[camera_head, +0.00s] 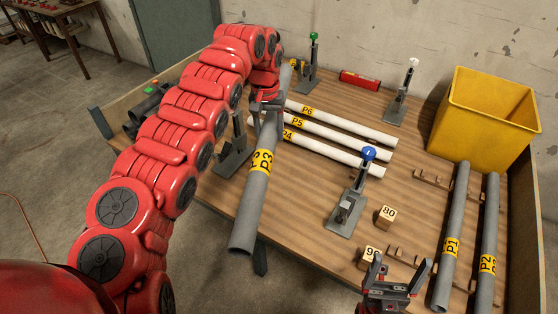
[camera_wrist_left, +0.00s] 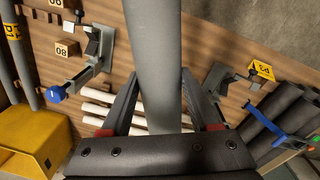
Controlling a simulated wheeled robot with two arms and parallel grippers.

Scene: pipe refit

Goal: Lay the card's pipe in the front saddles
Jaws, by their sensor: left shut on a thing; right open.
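My left gripper (camera_head: 268,103) is shut on the grey pipe P3 (camera_head: 258,200), holding it above the table's left part. The pipe tilts, its near end low and close to the camera; it also shows between the fingers in the left wrist view (camera_wrist_left: 155,60). The front blue-knobbed saddle stand (camera_head: 345,208) is empty, right of the pipe. Another front stand (camera_head: 232,157) is left of the pipe, partly hidden by my arm. My right gripper (camera_head: 400,270) is open and empty at the front edge.
White pipes P4, P5 and P6 (camera_head: 340,125) lie behind the blue stand. Green (camera_head: 308,70) and white (camera_head: 403,95) knobbed stands are at the back. Grey pipes P1 (camera_head: 450,235) and P2 (camera_head: 488,235) lie right, before a yellow bin (camera_head: 485,115). Block 80 (camera_head: 386,216) is near the blue stand.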

